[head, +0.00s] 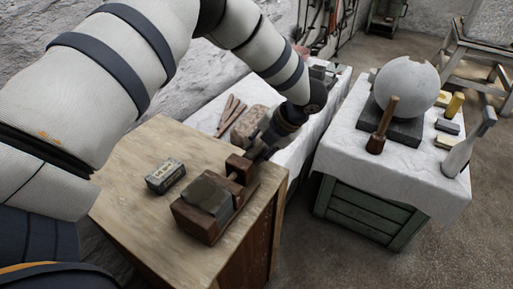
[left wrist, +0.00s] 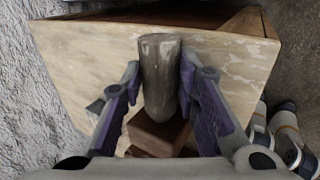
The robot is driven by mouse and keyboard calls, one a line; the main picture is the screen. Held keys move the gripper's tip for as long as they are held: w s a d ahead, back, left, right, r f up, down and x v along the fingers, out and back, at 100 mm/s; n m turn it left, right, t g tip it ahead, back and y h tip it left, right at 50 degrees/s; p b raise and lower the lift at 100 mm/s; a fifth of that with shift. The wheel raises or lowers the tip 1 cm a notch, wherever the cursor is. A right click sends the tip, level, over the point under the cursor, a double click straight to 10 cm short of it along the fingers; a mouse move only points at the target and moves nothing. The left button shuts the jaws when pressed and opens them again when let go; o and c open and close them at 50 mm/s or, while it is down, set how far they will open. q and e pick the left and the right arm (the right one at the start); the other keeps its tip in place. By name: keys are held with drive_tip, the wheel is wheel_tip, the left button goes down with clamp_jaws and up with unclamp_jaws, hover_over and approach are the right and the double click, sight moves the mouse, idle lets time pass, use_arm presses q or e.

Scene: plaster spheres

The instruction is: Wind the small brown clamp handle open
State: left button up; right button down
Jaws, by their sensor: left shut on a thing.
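A dark brown wooden clamp (head: 197,223) sits on the wooden bench top, with a grey stone block (head: 207,194) set in it. My left gripper (head: 262,148) reaches down to the clamp's far right end. In the left wrist view my left gripper (left wrist: 160,100) has its purple-padded fingers on both sides of the small brown clamp handle (left wrist: 160,62), a rounded upright stub, and is shut on it. The handle is hidden by the gripper in the head view. Part of the brown clamp (left wrist: 155,134) shows below the handle. My right gripper is in neither view.
A small grey block with a label (head: 165,176) lies left of the clamp on the bench (head: 130,206). A cloth-covered stand (head: 345,150) at right holds a plaster sphere (head: 407,85), a mallet (head: 382,130) and small blocks. Sticks (head: 230,115) lie on the white cloth behind.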

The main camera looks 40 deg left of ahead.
use_arm(q)
drive_tip(key=shift+y, duration=0.7)
drive_tip(key=o, duration=1.2)
drive_tip(key=shift+c, duration=0.2)
drive_tip(key=v, duration=1.2)
drive_tip(key=shift+d+f, duration=0.15)
drive_tip(key=shift+d, duration=0.05)
